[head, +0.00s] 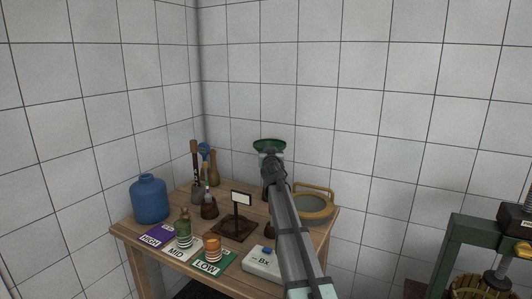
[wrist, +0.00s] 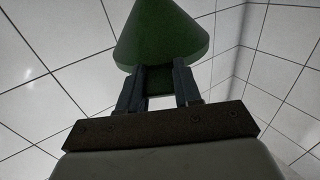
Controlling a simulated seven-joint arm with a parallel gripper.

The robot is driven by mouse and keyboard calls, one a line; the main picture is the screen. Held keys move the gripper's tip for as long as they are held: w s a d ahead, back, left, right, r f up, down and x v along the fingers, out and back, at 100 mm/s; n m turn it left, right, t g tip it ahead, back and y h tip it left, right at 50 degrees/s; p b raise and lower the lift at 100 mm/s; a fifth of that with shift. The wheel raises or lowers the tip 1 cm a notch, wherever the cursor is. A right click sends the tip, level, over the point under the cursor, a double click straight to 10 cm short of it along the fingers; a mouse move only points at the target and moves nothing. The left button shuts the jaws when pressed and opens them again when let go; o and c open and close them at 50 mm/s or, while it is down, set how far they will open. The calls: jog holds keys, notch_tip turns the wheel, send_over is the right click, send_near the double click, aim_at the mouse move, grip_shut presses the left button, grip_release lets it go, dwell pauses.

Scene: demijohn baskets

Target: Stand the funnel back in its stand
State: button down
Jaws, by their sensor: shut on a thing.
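The green funnel (head: 269,145) is up in the air above the back of the wooden table, wide end up, in the head view. My gripper (head: 270,158) is just under its cone, partly hidden by my own arm. In the wrist view the funnel (wrist: 160,38) shows its cone beyond my fingers (wrist: 158,84), which close on its narrower green part from both sides. A dark brown stand (head: 236,228) with a square base, a post and a white plate stands mid-table; I cannot tell for sure that it is the funnel's stand.
A green machine (head: 480,245) stands right.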

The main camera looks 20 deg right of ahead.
notch_tip(320, 180, down, 7)
jog(key=shift+r, duration=0.15)
dwell(0.9)
jog(key=shift+s+f, duration=0.1)
jog(key=shift+f, duration=1.4)
dwell(1.6)
jog(key=shift+f, duration=0.35)
jog(key=shift+f, duration=1.35)
dwell(0.5)
jog(key=c, duration=0.7)
grip_release()
jog(key=shift+d, duration=0.15)
